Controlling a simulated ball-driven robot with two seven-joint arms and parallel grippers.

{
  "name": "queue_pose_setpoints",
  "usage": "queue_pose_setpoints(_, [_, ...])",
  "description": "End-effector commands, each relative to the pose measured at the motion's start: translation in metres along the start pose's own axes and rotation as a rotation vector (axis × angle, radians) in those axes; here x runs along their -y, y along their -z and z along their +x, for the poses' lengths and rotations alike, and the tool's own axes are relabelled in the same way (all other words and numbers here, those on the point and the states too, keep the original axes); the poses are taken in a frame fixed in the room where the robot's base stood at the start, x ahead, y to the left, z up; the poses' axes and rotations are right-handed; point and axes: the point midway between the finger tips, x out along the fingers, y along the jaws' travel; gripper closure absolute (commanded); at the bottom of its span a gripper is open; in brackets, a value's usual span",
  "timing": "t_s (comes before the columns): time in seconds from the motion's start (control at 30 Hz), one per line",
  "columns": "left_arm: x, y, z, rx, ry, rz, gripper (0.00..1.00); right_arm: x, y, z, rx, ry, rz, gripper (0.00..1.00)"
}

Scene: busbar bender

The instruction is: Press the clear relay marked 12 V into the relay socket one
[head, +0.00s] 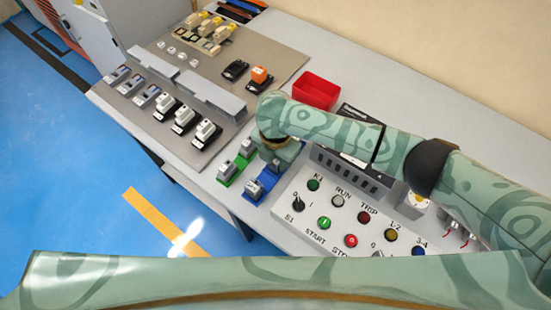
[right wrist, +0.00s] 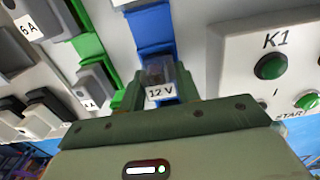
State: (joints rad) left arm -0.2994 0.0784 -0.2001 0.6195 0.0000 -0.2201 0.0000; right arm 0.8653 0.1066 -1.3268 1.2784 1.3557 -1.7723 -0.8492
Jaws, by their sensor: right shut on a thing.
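The clear relay marked 12 V (right wrist: 160,75) is between the fingers of my right gripper (right wrist: 158,90) in the right wrist view. The relay's label faces the camera, and a blue holder strip (right wrist: 151,28) lies around and beyond it. In the head view my right gripper (head: 270,171) is low over the blue strip, and my arm and hand partly hide that spot. I cannot tell whether the relay still touches the strip. Two black sockets lie on the grey board, one bare (head: 235,70) and one under an orange block (head: 261,75); no socket number is readable. My left gripper is out of view.
A green strip (head: 236,163) with grey relays is left of the blue one. The control panel (head: 345,215) with buttons is close on the right. A red bin (head: 315,91) stands behind my arm. The grey board (head: 285,60) holds several devices.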

Motion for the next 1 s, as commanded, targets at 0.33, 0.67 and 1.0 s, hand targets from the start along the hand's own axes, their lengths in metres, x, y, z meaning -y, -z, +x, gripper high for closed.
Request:
queue_pose_setpoints(0.33, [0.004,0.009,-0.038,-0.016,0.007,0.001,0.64,0.015,0.014,-0.061,0.003,-0.003,-0.003,0.91])
queue_pose_setpoints(0.67, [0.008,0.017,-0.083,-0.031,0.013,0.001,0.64,0.073,0.073,-0.117,0.001,-0.001,-0.004,0.91])
queue_pose_setpoints(1.0, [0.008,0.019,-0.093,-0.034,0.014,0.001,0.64,0.098,0.099,-0.128,0.000,0.000,0.000,0.91])
